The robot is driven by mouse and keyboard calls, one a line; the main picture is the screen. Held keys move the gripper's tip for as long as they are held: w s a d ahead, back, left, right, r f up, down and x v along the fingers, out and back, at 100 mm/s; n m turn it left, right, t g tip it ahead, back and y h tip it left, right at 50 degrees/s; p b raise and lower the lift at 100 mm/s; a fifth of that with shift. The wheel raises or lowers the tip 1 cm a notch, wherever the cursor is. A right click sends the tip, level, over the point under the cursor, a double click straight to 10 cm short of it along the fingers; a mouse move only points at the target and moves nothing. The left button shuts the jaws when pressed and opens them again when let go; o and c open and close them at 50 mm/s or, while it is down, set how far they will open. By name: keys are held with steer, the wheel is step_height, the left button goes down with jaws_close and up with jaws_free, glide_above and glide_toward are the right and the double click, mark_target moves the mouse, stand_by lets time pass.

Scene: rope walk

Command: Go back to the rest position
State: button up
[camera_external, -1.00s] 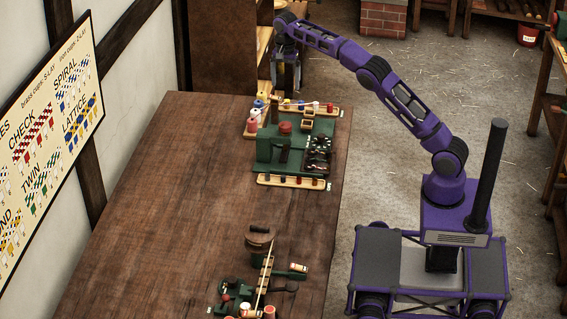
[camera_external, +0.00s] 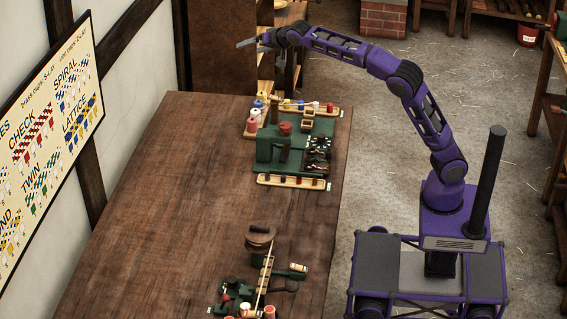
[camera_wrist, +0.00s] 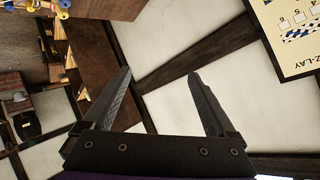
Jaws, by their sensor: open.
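My gripper (camera_external: 247,43) is raised above the far end of the wooden workbench (camera_external: 170,190), its fingers pointing left toward the wall. In the wrist view my gripper (camera_wrist: 160,90) is open, with nothing between its two dark fingers. Behind the fingers are white wall panels (camera_wrist: 180,35) and dark beams. My arm reaches out from its base at the right of the bench. No rest position is marked in view.
A green machine (camera_external: 270,150) with bobbin racks stands on the bench's far part. A smaller green device (camera_external: 235,290) sits at the near end. A pattern board (camera_external: 50,130) hangs on the left wall. A wooden shelf (camera_external: 265,75) stands beyond the bench. Bare floor lies to the right.

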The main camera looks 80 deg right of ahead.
steer(key=s+a+r+n+t+y+b, duration=0.1)
steer(key=s+a+r+n+t, duration=0.3)
steer(key=r, duration=0.3)
steer(key=s+a+r+n+t+b, duration=0.2)
steer(key=s+r+n+t, duration=0.15)
steer(key=r+t, duration=0.3)
steer(key=s+a+f+g+y+p, duration=0.15)
steer(key=s+f, duration=0.25)
steer(key=f, duration=0.4)
steer(key=s+a+f+g+y+p, duration=0.1)
steer(key=s+f+y, duration=0.25)
steer(key=f, duration=0.35)
steer(key=s+a+f+n+g+p, duration=0.1)
steer(key=s+a+f+g, duration=0.2)
steer(key=s, duration=0.6)
steer(key=s+a+f+n+g+p, duration=0.1)
steer(key=s+a+f+g, duration=0.3)
steer(key=s, duration=0.5)
steer(key=s+a+f+n+g+p, duration=0.1)
steer(key=s+a+f+n+g, duration=0.2)
steer(key=s, duration=0.7)
step_height(320, 180, down, 5)
steer(key=g, duration=0.2)
steer(key=shift+a+r+g+p, duration=0.2)
steer(key=shift+a+g+p, duration=0.1)
steer(key=shift+a, duration=0.05)
